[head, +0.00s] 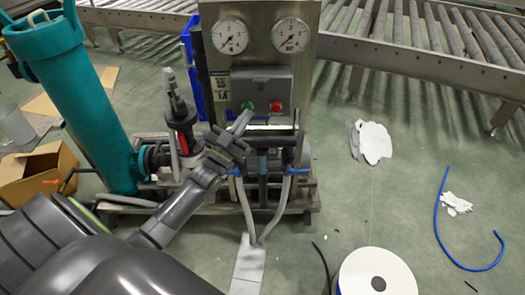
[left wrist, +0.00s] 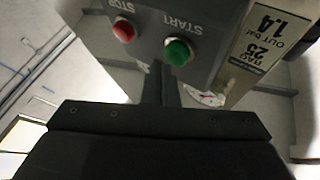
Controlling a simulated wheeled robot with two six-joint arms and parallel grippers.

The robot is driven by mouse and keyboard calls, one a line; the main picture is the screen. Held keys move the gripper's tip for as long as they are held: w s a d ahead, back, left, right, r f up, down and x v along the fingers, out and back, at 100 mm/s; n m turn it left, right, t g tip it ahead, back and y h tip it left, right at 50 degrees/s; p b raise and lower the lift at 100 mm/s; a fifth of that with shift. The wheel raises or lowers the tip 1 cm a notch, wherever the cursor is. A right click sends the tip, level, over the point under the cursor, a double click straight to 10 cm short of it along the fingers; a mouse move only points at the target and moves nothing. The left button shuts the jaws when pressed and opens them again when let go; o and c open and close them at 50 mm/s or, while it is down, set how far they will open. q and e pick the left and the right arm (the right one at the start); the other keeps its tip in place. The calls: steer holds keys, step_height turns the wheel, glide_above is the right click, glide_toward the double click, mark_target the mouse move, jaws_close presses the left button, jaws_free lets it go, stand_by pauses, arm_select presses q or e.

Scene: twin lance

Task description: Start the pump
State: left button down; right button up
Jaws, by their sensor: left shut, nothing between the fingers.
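The pump's grey control box (head: 263,88) is on an upright metal panel (head: 258,62). It carries a green START button (head: 248,106) on the left and a red STOP button (head: 275,107) on the right. In the left wrist view the box appears upside down, with the green button (left wrist: 178,52) and the red button (left wrist: 123,31). My left gripper (head: 243,119) is shut and empty, its tips just below the green button. The fingers (left wrist: 161,82) point towards that button; I cannot tell whether they touch it. My right gripper is not in view.
Two gauges (head: 229,36) (head: 291,36) sit above the box. A teal cylinder (head: 72,100) and a black valve with a red part (head: 180,118) stand left. Hoses with blue handles (head: 300,171) hang below. A roller conveyor (head: 430,60) runs behind; white rags (head: 374,141) lie right.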

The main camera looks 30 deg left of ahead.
arm_select(q)
steer(key=shift+w+a, duration=0.1)
steer(key=shift+w+a+f, duration=0.1)
steer(key=shift+w+a, duration=0.1)
steer(key=shift+w, duration=0.1)
stand_by(0.5)
steer(key=shift+s+d, duration=0.2)
steer(key=shift+s, duration=0.2)
steer(key=s+d+p, duration=0.2)
steer(key=s+d, duration=0.1)
steer(key=s, duration=0.2)
steer(key=shift+p, duration=0.3)
